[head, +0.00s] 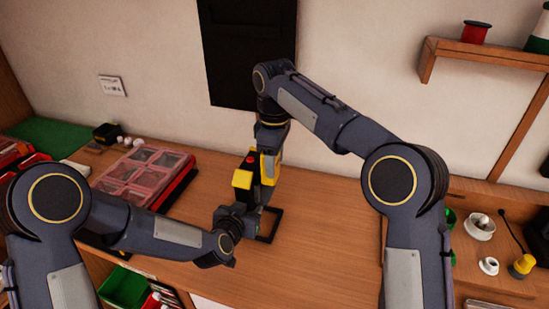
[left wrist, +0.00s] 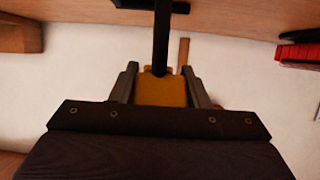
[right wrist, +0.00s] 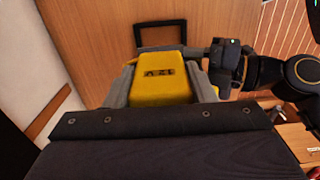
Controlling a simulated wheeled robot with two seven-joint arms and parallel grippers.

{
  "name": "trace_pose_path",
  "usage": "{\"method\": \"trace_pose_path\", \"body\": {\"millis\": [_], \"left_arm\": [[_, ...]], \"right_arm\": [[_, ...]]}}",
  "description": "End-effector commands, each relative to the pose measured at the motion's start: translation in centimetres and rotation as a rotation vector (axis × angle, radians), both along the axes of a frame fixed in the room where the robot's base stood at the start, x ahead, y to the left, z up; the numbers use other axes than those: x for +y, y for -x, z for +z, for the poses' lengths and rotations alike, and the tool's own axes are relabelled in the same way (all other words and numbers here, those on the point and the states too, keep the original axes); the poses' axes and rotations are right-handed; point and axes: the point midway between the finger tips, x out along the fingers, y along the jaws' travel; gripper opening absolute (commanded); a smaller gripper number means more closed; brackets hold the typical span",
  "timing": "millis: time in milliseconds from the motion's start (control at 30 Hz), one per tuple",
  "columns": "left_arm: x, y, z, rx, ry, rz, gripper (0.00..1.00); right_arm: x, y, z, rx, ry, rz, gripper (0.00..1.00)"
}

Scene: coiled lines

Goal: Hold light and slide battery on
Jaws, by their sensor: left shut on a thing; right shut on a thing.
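The work light, yellow and black with a black frame stand (head: 268,226), is upright on the wooden bench in the head view. Its yellow part (head: 242,180) shows above my left gripper (head: 240,212). In the left wrist view, my left gripper (left wrist: 162,85) is shut on a yellow part of the light (left wrist: 162,92), with a black post beyond it. My right gripper (head: 269,155) is above, shut on the yellow battery (right wrist: 162,85), which has a dark voltage label. The battery is close to the light's top; whether they touch is hidden.
A clear-lidded red organiser (head: 145,175) stands left of the light on the bench (head: 310,240). A green bin (head: 125,287) is low at front left. White spools and a yellow-based item (head: 523,265) are at right. The bench right of the light is clear.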

Motion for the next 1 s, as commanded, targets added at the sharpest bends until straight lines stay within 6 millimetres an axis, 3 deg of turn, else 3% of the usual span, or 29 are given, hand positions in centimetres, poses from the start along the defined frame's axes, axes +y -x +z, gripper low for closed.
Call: {"method": "trace_pose_path", "body": {"millis": [1000], "left_arm": [[0.0,0.0,0.0,0.0,0.0,0.0,0.0]], "right_arm": [[0.0,0.0,-1.8,-0.001,-0.001,-0.001,0.13]]}}
